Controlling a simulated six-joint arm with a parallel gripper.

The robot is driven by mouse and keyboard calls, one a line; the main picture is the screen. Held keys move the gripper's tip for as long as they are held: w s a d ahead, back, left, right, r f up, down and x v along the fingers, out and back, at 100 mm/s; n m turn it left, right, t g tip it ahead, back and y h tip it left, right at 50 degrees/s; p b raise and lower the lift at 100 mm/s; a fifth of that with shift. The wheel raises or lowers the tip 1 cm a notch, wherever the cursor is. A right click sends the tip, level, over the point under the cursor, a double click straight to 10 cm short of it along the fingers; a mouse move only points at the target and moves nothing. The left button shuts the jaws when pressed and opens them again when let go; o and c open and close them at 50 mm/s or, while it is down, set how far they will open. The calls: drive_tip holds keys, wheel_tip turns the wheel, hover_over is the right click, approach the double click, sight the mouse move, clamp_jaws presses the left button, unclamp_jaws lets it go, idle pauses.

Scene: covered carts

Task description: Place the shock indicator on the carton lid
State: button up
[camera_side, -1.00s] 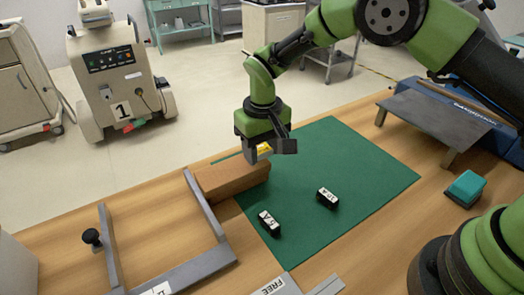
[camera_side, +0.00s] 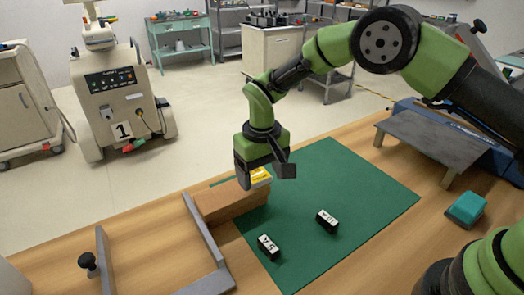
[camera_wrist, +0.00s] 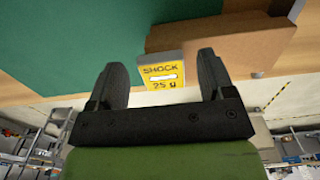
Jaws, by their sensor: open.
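The shock indicator is a small yellow-labelled block reading "SHOCK 25 g" in the wrist view (camera_wrist: 162,72); it also shows in the side view (camera_side: 260,176). It appears to rest at the right end of the brown carton's top (camera_side: 226,203), overlapping the carton's edge in the wrist view, where the carton (camera_wrist: 225,48) reaches right. I cannot tell whether all of its underside is supported. My gripper (camera_side: 264,172) is open above that end. In the wrist view its two dark fingers (camera_wrist: 162,64) stand either side of the indicator, with gaps.
A green mat (camera_side: 345,195) covers the table right of the carton. Two small dark labelled blocks (camera_side: 268,247) (camera_side: 327,220) lie on it. A grey metal frame (camera_side: 205,230) stands against the carton's left. A grey raised plate (camera_side: 430,138) and a teal block (camera_side: 466,208) are right.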

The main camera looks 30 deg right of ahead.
wheel_tip(320, 180, up, 11)
drive_tip(key=shift+r, duration=0.2)
wheel_tip(320, 180, up, 8)
drive_tip(key=t+y, duration=0.1)
drive_tip(key=t, duration=0.1)
hover_over(262, 179)
drive_tip(key=s+d, duration=0.4)
drive_tip(key=s+d+r+m+t, duration=0.1)
drive_tip(key=s+d+r+m, duration=0.1)
drive_tip(key=s+r, duration=0.3)
drive_tip(key=s+d+m+t, duration=0.1)
drive_tip(key=s+d+t, duration=0.1)
drive_tip(key=s, duration=0.6)
drive_tip(key=s+d+m+t+y, duration=0.1)
drive_tip(key=s+d+t, duration=0.1)
drive_tip(key=s, duration=0.5)
drive_tip(key=shift+s+d, duration=0.25)
drive_tip(key=shift+s, duration=0.15)
